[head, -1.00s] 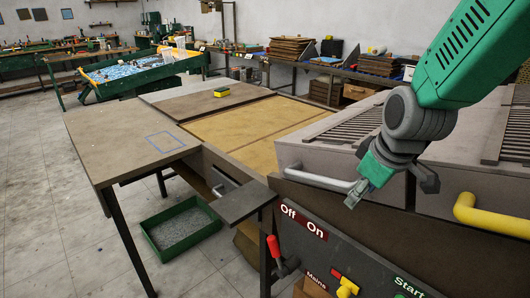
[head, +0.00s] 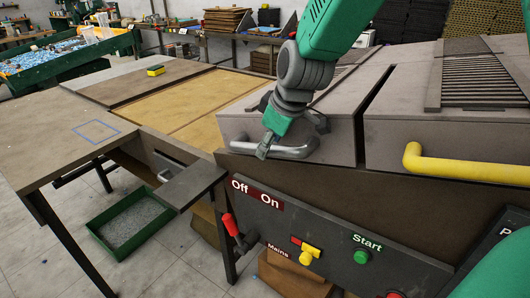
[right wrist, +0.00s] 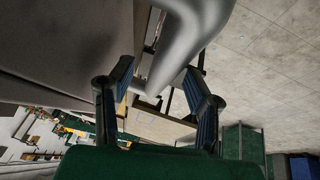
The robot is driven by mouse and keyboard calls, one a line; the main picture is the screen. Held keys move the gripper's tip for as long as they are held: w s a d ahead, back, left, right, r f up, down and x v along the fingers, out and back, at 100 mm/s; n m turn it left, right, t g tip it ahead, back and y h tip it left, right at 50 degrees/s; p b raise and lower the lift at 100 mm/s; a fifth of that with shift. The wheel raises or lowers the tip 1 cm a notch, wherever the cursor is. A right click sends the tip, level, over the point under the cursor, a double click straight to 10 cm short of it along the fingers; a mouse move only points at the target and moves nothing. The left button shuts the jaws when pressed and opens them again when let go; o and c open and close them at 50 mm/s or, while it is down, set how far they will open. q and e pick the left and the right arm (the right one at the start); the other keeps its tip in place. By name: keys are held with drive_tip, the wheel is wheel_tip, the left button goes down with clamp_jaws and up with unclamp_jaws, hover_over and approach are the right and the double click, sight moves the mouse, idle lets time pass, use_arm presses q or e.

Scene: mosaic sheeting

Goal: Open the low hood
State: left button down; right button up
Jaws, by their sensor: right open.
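A grey-brown hood (head: 335,100) with a slatted top has a grey bar handle (head: 290,153) on its front, and it is closed. A second closed hood (head: 400,140) to its right has a yellow handle (head: 455,168). My right gripper (head: 287,140) is at the grey handle, pointing down, with its fingers apart. In the right wrist view the handle (right wrist: 185,45) passes between the open fingers of my right gripper (right wrist: 160,78). Whether a finger touches the handle I cannot tell. My left gripper is not in view.
Below the hoods is a dark panel with a red lever (head: 232,226), a yellow knob (head: 310,253) and a green Start button (head: 361,257). A table (head: 60,150) with a yellow sponge (head: 155,70) is at left.

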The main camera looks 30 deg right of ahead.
drive_tip(key=shift+x, duration=1)
drive_tip(key=shift+w+f, duration=0.1)
drive_tip(key=shift+f, duration=0.15)
drive_tip(key=shift+a+r, duration=0.1)
drive_tip(key=shift+a, duration=0.25)
drive_tip(key=c, duration=1)
drive_tip(key=shift+d, duration=0.1)
clamp_jaws()
drive_tip(key=shift+d, duration=0.15)
